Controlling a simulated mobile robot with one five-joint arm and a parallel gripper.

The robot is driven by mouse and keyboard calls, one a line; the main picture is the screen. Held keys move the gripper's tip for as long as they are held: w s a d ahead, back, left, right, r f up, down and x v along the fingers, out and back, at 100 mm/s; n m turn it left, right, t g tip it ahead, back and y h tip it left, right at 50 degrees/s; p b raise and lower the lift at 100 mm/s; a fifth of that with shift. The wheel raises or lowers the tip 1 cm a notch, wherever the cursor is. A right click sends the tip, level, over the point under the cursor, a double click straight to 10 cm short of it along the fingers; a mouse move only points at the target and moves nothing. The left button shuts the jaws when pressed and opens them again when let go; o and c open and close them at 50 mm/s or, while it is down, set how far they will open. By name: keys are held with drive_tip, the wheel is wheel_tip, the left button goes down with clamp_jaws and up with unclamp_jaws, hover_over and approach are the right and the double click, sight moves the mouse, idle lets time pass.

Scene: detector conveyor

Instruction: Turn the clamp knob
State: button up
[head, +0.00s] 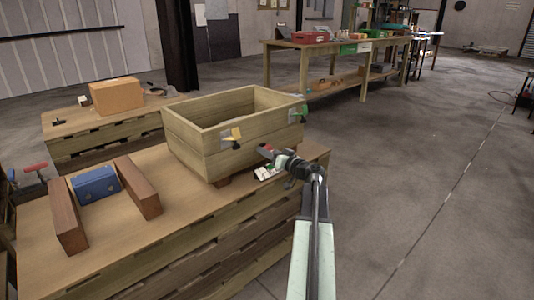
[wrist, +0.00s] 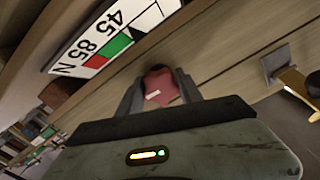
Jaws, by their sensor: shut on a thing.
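The clamp knob (wrist: 160,85) is red with a small pale mark and sits between my fingers in the wrist view. My gripper (wrist: 160,92) is shut on it, one finger on each side. In the head view my gripper (head: 270,153) reaches the front right of a wooden box (head: 205,140), with a bit of the red knob (head: 264,149) showing at its tip. The knob's mount is mostly hidden. A white label (wrist: 110,38) with green, red and black patches and figures lies beside the knob; it also shows in the head view (head: 266,173).
A yellow piece with a dark knob (head: 233,136) is on the box front, left of my gripper. A blue block (head: 96,183) lies between two brown bars on the wooden platform (head: 190,218). A cardboard box (head: 117,96) stands behind. The floor to the right is clear.

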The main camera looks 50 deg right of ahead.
drive_tip(key=shift+w+m, duration=0.1)
drive_tip(key=shift+m, duration=0.5)
drive_tip(key=o, duration=1.4)
drive_tip(key=s, duration=0.7)
drive_tip(key=shift+s+a, duration=0.3)
drive_tip(key=shift+s, duration=0.1)
